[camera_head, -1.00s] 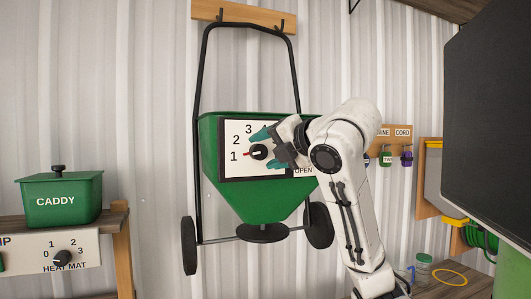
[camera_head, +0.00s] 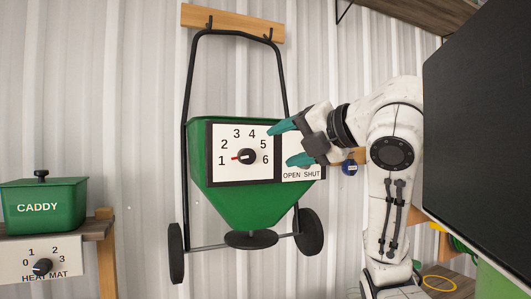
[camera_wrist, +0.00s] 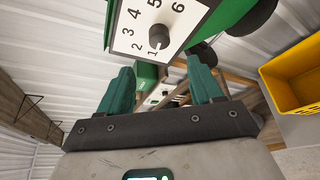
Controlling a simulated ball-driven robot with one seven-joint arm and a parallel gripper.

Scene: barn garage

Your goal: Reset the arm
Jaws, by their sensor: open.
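My gripper (camera_head: 290,142) is open and empty, with its teal fingers apart. In the head view it is in front of the right side of a green spreader (camera_head: 245,208) that hangs on the wall. The spreader's white dial plate (camera_head: 225,172) carries numbers 1 to 6 and a black knob (camera_head: 247,156), whose red pointer is at 1. The gripper covers part of the OPEN SHUT panel (camera_head: 300,174). In the wrist view the fingers (camera_wrist: 162,90) are apart with nothing between them, and the knob (camera_wrist: 160,37) shows beyond them, not gripped.
A green caddy (camera_head: 43,204) stands on a shelf at the left, above a heat mat knob (camera_head: 42,267). A large dark panel (camera_head: 480,150) stands close on the right, beside my arm. A yellow bin (camera_wrist: 298,78) shows at the right of the wrist view.

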